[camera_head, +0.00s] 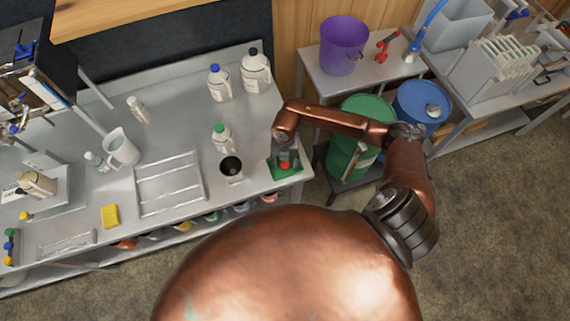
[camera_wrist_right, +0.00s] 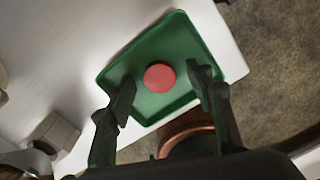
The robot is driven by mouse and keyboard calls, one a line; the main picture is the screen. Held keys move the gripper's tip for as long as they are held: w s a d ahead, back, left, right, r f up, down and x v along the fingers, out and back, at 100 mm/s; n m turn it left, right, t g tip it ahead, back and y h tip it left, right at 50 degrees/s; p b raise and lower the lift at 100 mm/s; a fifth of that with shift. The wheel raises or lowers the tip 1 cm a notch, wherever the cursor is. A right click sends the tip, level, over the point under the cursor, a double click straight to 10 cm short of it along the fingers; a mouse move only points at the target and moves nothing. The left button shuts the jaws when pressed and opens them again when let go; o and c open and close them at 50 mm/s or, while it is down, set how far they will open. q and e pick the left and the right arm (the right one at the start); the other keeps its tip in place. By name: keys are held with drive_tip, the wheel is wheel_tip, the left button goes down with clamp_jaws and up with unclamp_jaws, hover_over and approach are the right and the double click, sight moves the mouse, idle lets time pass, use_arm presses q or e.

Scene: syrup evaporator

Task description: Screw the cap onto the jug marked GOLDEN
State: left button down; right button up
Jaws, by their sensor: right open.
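A red round cap (camera_head: 284,165) lies on a green tray (camera_head: 273,173) at the right end of the steel bench. In the right wrist view, the red cap (camera_wrist_right: 159,77) lies alone on the green tray (camera_wrist_right: 187,42). My right gripper (camera_wrist_right: 163,92) is open above the tray, its two fingers on either side of the cap with gaps between. In the head view, my right gripper (camera_head: 284,156) hangs over the tray. Jugs stand on the bench: blue-capped (camera_head: 221,90), black-capped (camera_head: 254,80), green-capped (camera_head: 222,143), and one at far left (camera_head: 37,183). I cannot read GOLDEN on any label.
A black-topped cup (camera_head: 231,170) stands left of the tray. A wire rack (camera_head: 170,183), a white pitcher (camera_head: 122,148) and a yellow sponge (camera_head: 110,216) are further left. Green (camera_head: 361,120) and blue (camera_head: 420,104) drums and a purple bucket (camera_head: 343,46) are at the right.

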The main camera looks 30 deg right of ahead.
sight(284, 164)
drive_tip(key=c, duration=0.8)
drive_tip(key=shift+r, duration=0.1)
drive_tip(key=shift+r, duration=0.55)
wheel_tip(284, 164, up, 2)
drive_tip(key=shift+a+r, duration=0.15)
drive_tip(key=shift+r, duration=0.1)
drive_tip(key=s+a+r+p, duration=0.1)
drive_tip(key=s+a+r, duration=0.2)
drive_tip(key=a+r, duration=0.6)
drive_tip(key=a, duration=0.4)
drive_tip(key=shift+a+r, duration=0.2)
drive_tip(key=shift+s, duration=0.1)
